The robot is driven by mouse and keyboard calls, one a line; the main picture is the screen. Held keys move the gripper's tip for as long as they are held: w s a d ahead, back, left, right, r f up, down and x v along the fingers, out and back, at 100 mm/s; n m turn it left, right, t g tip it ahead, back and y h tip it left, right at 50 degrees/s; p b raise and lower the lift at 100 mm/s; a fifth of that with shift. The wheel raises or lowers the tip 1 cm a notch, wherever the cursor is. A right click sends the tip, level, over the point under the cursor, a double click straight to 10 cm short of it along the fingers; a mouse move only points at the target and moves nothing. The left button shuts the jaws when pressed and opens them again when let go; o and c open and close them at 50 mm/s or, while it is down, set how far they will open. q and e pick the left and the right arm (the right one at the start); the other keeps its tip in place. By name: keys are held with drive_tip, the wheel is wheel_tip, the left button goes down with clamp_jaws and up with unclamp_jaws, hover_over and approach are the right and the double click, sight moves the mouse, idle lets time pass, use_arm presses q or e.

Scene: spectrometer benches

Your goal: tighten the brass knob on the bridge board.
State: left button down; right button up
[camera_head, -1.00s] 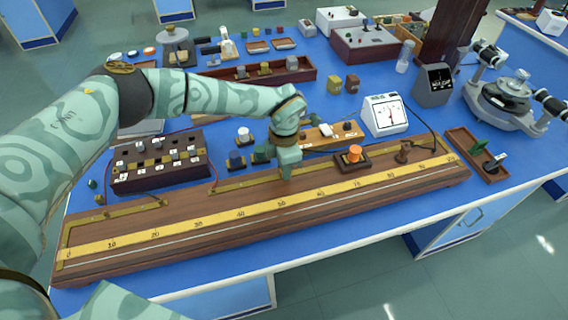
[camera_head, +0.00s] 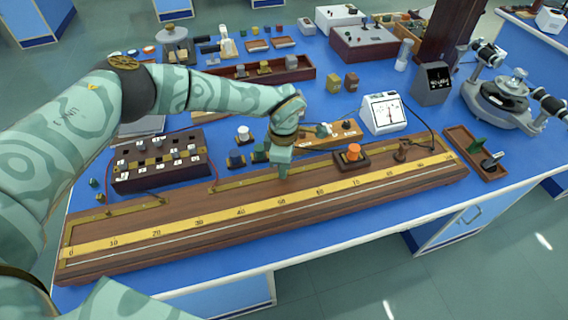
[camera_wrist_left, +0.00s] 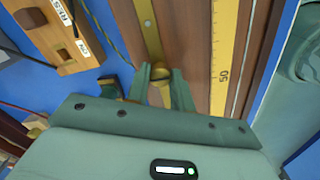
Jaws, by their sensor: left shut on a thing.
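The bridge board (camera_head: 120,222) is a long dark wooden board with a yellow scale, lying along the bench's front edge. My left gripper (camera_head: 283,177) points down at its middle, just behind the scale. In the left wrist view, the two green fingers (camera_wrist_left: 163,80) close around the small brass knob (camera_wrist_left: 160,73), at the end of a brass strip (camera_wrist_left: 147,25) on the board. The knob is partly hidden by the fingers, and hidden by the hand in the head view. My right gripper is not in view.
Behind the hand lie a light wooden block (camera_head: 318,138) and a white meter (camera_head: 384,113). An orange-topped key (camera_head: 353,153) is right of the hand. Wires run near the board.

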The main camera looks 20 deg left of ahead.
use_arm(q)
drive_tip(key=shift+r, duration=0.1)
drive_tip(key=c, duration=1.2)
unclamp_jaws()
wheel_tip(320, 180, up, 16)
drive_tip(key=p, duration=0.3)
drive_tip(key=shift+r, duration=0.15)
